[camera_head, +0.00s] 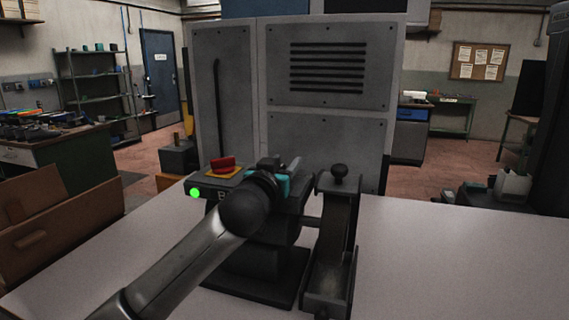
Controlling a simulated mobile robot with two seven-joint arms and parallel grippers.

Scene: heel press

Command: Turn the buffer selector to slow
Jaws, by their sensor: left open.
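A dark machine housing (270,258) stands on the pale table. On its top left sits a red knob (222,163) on a yellow plate; a label starting with "B" is below it, the rest hidden by my arm. I cannot read any slow mark or the knob's setting. My left gripper (281,178), with teal parts, is over the top of the housing, right of the red knob and apart from it. It is open; its own wrist hides much of it. My right gripper is out of view.
A green light (194,192) glows at the housing's left corner. A black-knobbed lever (339,176) on a narrow dark unit stands just right. A tall grey cabinet (325,130) is behind. The pale table (440,260) is clear at right.

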